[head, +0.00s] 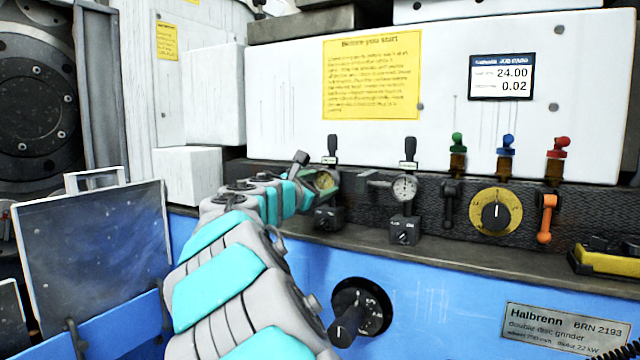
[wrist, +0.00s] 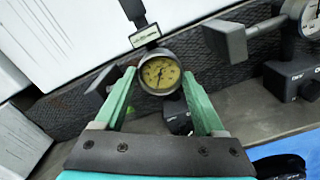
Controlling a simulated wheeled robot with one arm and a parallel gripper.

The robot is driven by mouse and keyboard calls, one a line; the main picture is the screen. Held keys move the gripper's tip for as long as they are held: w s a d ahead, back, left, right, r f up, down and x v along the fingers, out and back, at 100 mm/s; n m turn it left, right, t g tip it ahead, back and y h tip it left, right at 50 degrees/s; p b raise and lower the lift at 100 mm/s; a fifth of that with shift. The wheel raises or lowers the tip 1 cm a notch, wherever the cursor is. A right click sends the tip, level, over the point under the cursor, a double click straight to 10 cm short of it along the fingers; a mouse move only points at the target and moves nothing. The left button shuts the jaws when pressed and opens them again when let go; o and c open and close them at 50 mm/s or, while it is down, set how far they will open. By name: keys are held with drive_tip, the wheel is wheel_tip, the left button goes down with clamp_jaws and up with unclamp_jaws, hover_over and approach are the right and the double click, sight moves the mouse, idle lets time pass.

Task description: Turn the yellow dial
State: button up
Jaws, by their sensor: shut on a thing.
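My gripper (wrist: 159,75) is shut on a small round gauge with a yellow face (wrist: 160,77). One green finger lies on each side of its rim. The same yellow-faced gauge (head: 326,181) shows in the head view, partly hidden behind my gripper (head: 320,186). Its needle points down in the wrist view. A larger yellow round plate with a black knob (head: 496,212) sits on the dark panel to the right, apart from my gripper. Its white mark points up.
A white-faced gauge (head: 404,187) stands to the right on a similar black base (head: 404,230). Levers with green, blue and red knobs (head: 561,143) and an orange handle (head: 547,217) line the panel. A black knob (head: 346,315) sticks out of the blue front.

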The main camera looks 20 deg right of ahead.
drive_tip(key=shift+f+n, duration=0.2)
drive_tip(key=shift+n, duration=0.2)
drive_tip(key=o, duration=1.1)
drive_tip(key=shift+w, duration=0.1)
drive_tip(key=shift+o, duration=1.2)
drive_tip(key=shift+r, duration=0.1)
drive_tip(key=shift+a, duration=0.1)
drive_tip(key=v, duration=0.7)
drive_tip(key=shift+s+a+b, duration=0.3)
